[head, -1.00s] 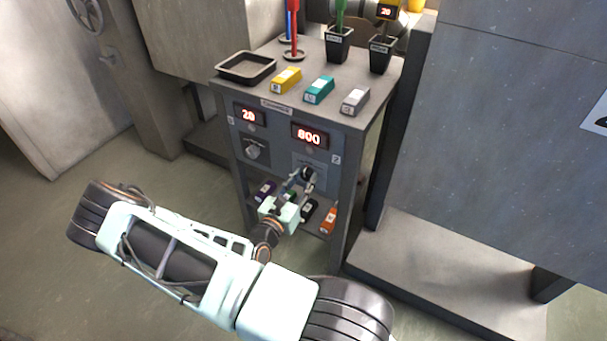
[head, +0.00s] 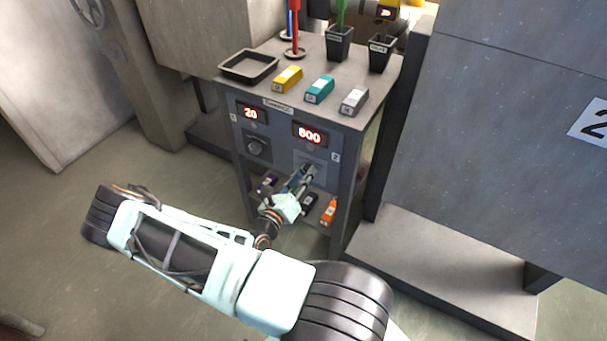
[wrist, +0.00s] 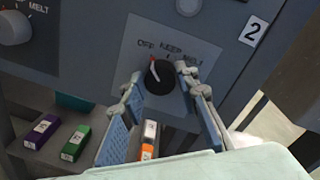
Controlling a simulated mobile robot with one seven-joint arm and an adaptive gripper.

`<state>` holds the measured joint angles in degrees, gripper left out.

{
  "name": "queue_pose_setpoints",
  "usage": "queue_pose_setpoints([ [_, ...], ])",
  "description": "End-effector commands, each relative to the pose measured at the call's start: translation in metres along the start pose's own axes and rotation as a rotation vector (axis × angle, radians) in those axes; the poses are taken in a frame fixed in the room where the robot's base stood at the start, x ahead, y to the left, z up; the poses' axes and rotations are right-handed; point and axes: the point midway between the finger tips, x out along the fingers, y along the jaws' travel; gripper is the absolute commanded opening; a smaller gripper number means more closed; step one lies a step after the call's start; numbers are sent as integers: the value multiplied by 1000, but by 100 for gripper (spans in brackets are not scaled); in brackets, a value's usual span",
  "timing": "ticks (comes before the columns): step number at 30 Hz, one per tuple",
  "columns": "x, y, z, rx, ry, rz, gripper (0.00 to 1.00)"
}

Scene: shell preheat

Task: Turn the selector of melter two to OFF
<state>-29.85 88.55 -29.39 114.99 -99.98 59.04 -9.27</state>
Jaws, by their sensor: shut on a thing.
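The selector of melter two (wrist: 160,76) is a dark round knob on a grey plate marked OFF, KEEP and MELT, below a "2" label (wrist: 254,30). Its white mark points up and slightly left, towards OFF. My gripper (wrist: 159,75) is shut on this knob, with one finger on each side of it. In the head view my gripper (head: 307,172) reaches the lower right of the cabinet front and hides the knob. The display of melter two (head: 309,134) glows red and seems to read 800.
The selector of melter one (head: 257,146) is to the left, under a display reading 20 (head: 250,114). Colored blocks lie on the shelf below, including an orange one (head: 328,212). A tray (head: 248,79), blocks and pots stand on top of the cabinet (head: 385,92).

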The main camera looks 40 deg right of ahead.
Motion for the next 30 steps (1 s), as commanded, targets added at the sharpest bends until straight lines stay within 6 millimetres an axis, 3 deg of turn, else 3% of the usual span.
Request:
queue_pose_setpoints([
  [10, 0, -1, -1, -5, 1, 0, 4],
  [11, 0, -1, -1, -5, 1, 0, 32],
  [15, 0, 0, -1, -4, 1, 0, 46],
  [25, -4, 0, 0, -3, 0, 1, 46],
  [30, -28, 1, 0, -3, -1, 4, 46],
])
